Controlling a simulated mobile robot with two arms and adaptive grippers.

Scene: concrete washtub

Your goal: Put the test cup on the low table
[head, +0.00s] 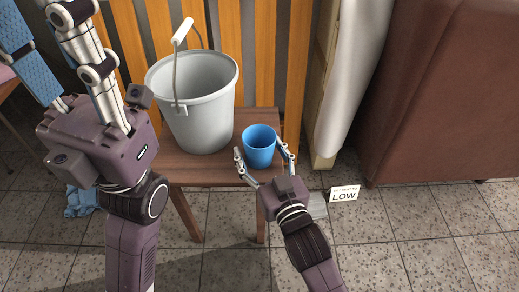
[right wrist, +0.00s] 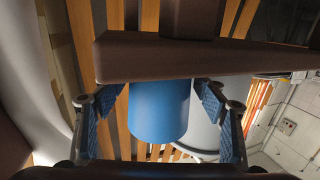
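The blue test cup (head: 259,147) stands upright at the front right of a low brown wooden table (head: 205,172). My right gripper (head: 264,156) is open around the cup, one finger on each side. In the right wrist view the cup (right wrist: 158,105) shows between the blue finger pads, with gaps beside it, and the table edge (right wrist: 170,58) hides its base. I cannot tell whether a finger touches the cup. My left gripper (head: 58,45) is raised at the upper left, open and empty, its fingers apart.
A grey bucket (head: 200,105) with a raised handle stands on the table, left of the cup. A white card reading LOW (head: 344,194) is right of the table. A brown upholstered piece (head: 440,90) fills the right. A blue cloth (head: 80,202) lies on the floor at left.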

